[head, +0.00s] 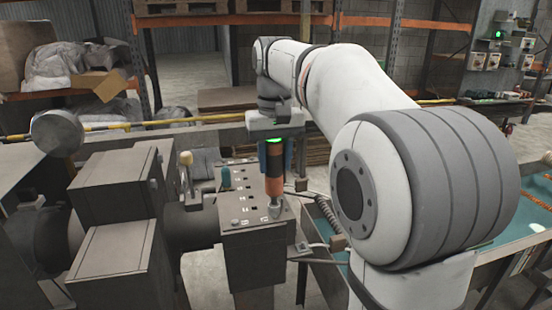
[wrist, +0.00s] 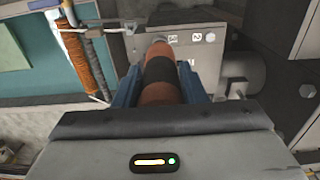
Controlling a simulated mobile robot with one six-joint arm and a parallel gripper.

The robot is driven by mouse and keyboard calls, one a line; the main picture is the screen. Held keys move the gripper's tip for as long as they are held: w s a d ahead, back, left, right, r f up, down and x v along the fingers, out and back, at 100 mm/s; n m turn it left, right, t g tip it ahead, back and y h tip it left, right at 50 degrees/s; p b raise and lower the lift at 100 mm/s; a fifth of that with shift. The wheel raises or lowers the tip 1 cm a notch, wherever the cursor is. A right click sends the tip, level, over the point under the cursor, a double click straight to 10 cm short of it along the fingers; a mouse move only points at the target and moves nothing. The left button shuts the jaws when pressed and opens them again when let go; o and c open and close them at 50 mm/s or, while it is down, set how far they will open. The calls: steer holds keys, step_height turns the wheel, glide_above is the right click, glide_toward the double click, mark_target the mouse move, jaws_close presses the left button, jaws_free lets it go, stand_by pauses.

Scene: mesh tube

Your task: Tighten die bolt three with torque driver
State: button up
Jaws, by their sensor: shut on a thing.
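The torque driver (head: 274,178) is an orange and black cylinder with a grey lower end, held upright. My gripper (head: 274,152) is shut around its upper part; its blue fingers (wrist: 160,88) flank the driver (wrist: 160,72) in the wrist view. The driver's lower end is at the top of the grey die block (head: 255,245), near its right side. The wrist view shows the die block (wrist: 188,52) with small number labels, one reading 2, and a bolt head (wrist: 210,37). The bolt under the driver is hidden; I cannot tell whether the tip touches it.
Grey machine housings (head: 115,250) stand left of the die block. A lever with a tan knob (head: 186,160) and a teal-topped part (head: 226,178) rise behind it. A grey cable (head: 325,215) and a teal-bedded trough (head: 520,240) lie to the right.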

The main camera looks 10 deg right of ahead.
steer(key=shift+f+b, duration=0.3)
steer(key=shift+f, duration=0.15)
stand_by(0.5)
steer(key=shift+s+f+p, duration=0.1)
steer(key=shift+f+p, duration=0.3)
steer(key=shift+p, duration=0.3)
stand_by(1.3)
steer(key=shift+r, duration=0.15)
